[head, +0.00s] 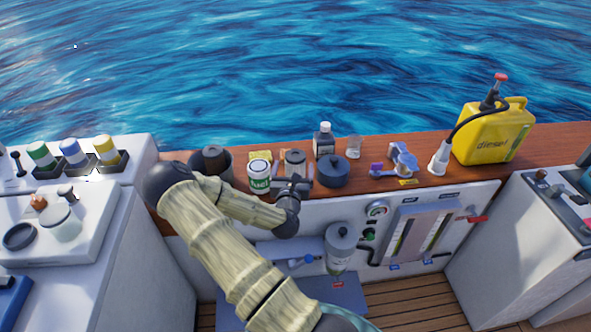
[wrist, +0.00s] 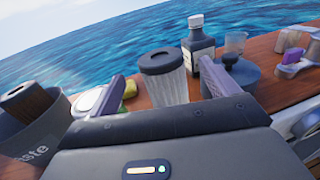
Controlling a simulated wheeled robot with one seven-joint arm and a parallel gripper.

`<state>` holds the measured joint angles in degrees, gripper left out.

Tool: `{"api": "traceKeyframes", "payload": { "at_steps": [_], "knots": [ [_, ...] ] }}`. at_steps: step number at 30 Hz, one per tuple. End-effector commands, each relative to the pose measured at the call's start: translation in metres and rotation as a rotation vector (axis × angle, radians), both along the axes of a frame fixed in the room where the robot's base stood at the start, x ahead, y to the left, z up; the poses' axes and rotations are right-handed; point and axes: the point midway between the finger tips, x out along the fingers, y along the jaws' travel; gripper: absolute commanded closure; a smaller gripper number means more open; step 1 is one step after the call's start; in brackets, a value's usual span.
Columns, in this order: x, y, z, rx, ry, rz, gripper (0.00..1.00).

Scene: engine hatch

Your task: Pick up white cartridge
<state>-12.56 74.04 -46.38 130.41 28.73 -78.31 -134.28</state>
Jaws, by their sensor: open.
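The white cartridge (head: 295,161), a pleated white cylinder with a dark grey ring-shaped cap, stands upright on the wooden ledge. In the wrist view the cartridge (wrist: 168,82) stands ahead, between the two fingers. My gripper (head: 294,175) is at the front of the ledge, close to the cartridge. In the wrist view my gripper (wrist: 160,76) is open, with one finger to the left of the cartridge and one to the right. Gaps show on both sides of it. The cartridge's lower part is hidden behind the gripper body.
A green-labelled can (head: 259,176) and a dark waste bin (head: 212,163) stand left of the cartridge. A dark lidded pot (head: 333,171), a dark bottle (head: 324,140) and a small clear jar (head: 353,147) stand to the right. A yellow diesel can (head: 492,137) is farther right.

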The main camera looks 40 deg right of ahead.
Motion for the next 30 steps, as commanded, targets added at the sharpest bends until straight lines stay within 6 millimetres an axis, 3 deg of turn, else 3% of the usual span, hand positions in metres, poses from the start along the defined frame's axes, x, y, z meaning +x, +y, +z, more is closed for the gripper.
{"api": "traceKeyframes", "payload": {
  "at_steps": [14,24,30],
  "knots": [
    [0.008,-0.008,0.000,0.000,-0.001,0.000,0.13],
    [0.037,-0.039,-0.005,0.002,-0.002,-0.001,0.13],
    [0.041,-0.042,-0.006,0.002,-0.001,-0.001,0.13]
  ]
}}
